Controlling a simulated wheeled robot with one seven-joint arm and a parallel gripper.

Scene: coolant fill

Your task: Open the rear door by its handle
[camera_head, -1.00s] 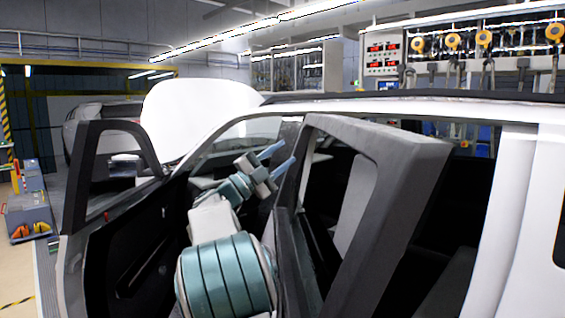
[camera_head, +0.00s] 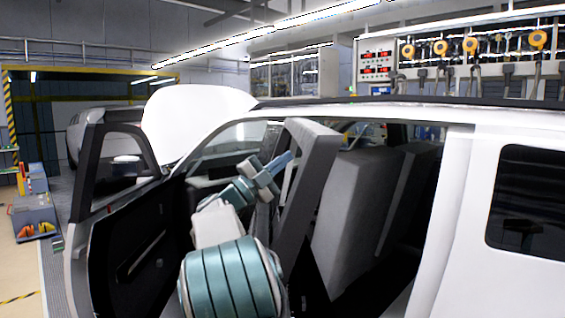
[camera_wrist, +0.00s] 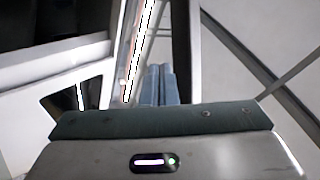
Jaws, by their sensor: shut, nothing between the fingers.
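The rear door (camera_head: 308,185) of the white car stands open in the head view. Its grey window frame is seen nearly edge-on, and the seats show behind it. My gripper (camera_head: 285,158) is at the left side of this frame, near its upper part. I cannot tell whether the fingertips touch it. In the wrist view, the two blue fingers of my gripper (camera_wrist: 160,70) lie side by side, shut and empty. The door handle cannot be made out in either view.
The open front door (camera_head: 120,200) stands to the left of my arm. The car's white rear pillar (camera_head: 445,215) is on the right, past the seats (camera_head: 355,205). A cart (camera_head: 35,215) stands on the floor at far left.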

